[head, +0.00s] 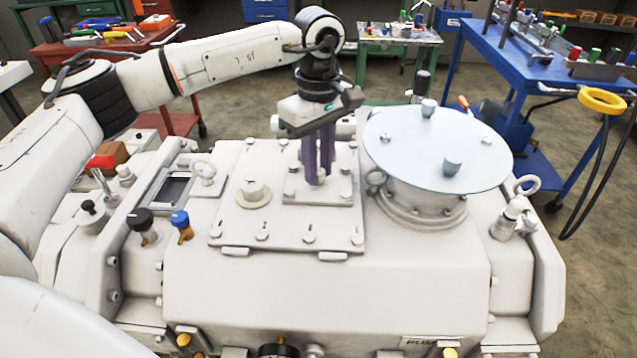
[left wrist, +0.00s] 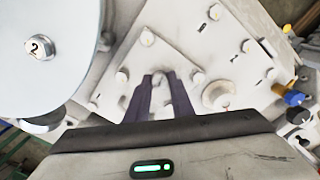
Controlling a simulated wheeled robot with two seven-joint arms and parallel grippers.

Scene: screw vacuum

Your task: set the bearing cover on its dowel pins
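The bearing cover appears to be the small pale square plate (head: 330,194) with an upright post at its middle, over the larger bolted plate on the white machine. In the left wrist view this plate (left wrist: 174,60) shows turned cornerwise. My left gripper (head: 320,180) points straight down over it. Its dark purple fingers (left wrist: 160,85) stand close on both sides of the post and look closed on it. Whether the plate is lifted or flat cannot be told. I cannot make out the dowel pins. My right gripper is not in view.
A round light-blue disc (head: 425,140) with knobs stands on a flange just right of the gripper; it also fills the upper left of the left wrist view (left wrist: 60,85). A white round knob (head: 254,193) and several bolts surround the plate. Blue (head: 181,222) and black (head: 140,221) knobs stand left.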

